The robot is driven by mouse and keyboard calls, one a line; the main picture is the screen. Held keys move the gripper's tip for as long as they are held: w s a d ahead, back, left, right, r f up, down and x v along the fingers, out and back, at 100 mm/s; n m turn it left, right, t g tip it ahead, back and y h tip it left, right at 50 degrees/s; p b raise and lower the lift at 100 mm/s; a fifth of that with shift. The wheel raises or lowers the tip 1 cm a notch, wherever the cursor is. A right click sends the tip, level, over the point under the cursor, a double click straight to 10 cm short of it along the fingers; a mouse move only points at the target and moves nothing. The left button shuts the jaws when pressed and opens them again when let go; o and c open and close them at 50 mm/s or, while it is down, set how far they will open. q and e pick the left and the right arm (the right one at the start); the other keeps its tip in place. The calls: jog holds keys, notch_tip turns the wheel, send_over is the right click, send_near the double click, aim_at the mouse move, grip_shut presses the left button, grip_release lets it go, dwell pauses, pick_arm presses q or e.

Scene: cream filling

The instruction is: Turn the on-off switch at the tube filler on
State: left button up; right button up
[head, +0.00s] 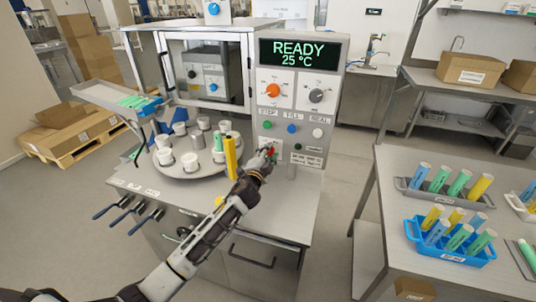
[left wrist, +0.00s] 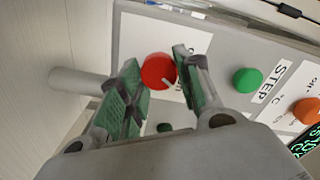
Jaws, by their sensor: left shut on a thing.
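The tube filler's front panel (head: 262,108) faces me, with a lit display (head: 299,53) reading READY 25 °C. The on-off switch is a red round knob (left wrist: 157,70) on a white label low on the panel; a short white line shows on its face. In the head view only a bit of red (head: 271,152) shows past my fingers. My left gripper (head: 266,156) reaches the panel from the front. In the left wrist view its green-padded fingers (left wrist: 158,82) stand on either side of the red knob, shut on it. My right gripper is not in view.
Green, blue and white buttons (head: 317,132) sit just above the switch, with an orange knob (head: 273,90) and a grey knob (head: 316,95) higher. A round turntable (head: 180,171) with white holders and a yellow tube (head: 230,158) stands left of my arm. Right is a table with tube racks (head: 450,254).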

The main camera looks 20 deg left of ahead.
pick_arm(q)
jog(key=o, duration=1)
jog(key=shift+d, duration=0.1)
jog(key=shift+o, duration=0.2)
jog(key=shift+s, duration=0.1)
jog(key=s, duration=1.1)
jog(key=shift+s+a, duration=0.25)
jog(key=shift+s, duration=0.1)
jog(key=shift+s+f, duration=0.1)
